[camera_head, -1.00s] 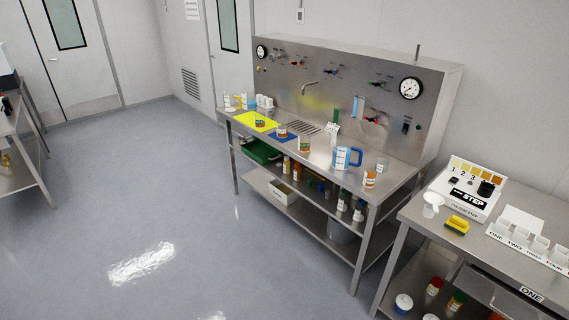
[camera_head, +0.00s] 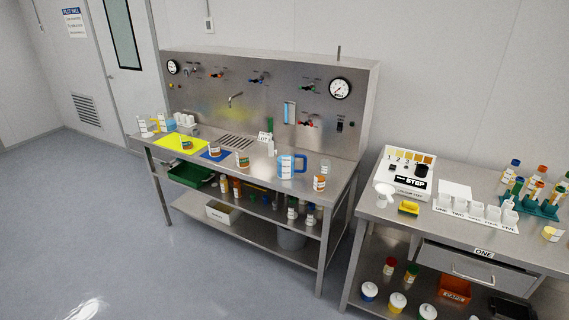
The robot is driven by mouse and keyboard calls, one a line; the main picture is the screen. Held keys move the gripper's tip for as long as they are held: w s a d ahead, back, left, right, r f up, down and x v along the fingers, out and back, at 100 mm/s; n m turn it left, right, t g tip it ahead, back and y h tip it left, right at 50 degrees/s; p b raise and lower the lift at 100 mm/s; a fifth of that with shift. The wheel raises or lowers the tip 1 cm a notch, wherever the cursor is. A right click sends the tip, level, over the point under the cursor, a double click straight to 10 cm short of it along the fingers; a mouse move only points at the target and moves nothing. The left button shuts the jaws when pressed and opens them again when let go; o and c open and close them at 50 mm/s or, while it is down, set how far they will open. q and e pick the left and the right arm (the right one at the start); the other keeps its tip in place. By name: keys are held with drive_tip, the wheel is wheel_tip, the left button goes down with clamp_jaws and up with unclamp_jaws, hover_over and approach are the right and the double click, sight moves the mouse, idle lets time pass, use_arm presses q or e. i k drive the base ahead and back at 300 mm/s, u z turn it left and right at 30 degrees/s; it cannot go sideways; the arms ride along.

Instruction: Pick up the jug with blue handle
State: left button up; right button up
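The jug with the blue handle (camera_head: 287,167) stands upright on the steel bench (camera_head: 335,172), toward its right part. It has a pale label on its front, and its blue handle is on its right side. A small jar with an orange label (camera_head: 319,183) stands to its right, and a clear beaker (camera_head: 325,166) is behind that jar. Neither of my grippers is in view.
A yellow mat (camera_head: 170,142) and a blue mat (camera_head: 213,156) lie on the bench's left half with small jars. A second bench (camera_head: 375,207) stands to the right, with a STEP unit (camera_head: 408,172) and a yellow sponge (camera_head: 409,208). Open floor (camera_head: 110,215) lies at front left.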

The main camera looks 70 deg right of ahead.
sight(292, 164)
drive_tip(key=z, duration=0.35)
drive_tip(key=i, duration=1.8)
drive_tip(key=z, duration=1.4)
drive_tip(key=i, duration=0.95)
drive_tip(key=z, duration=1.05)
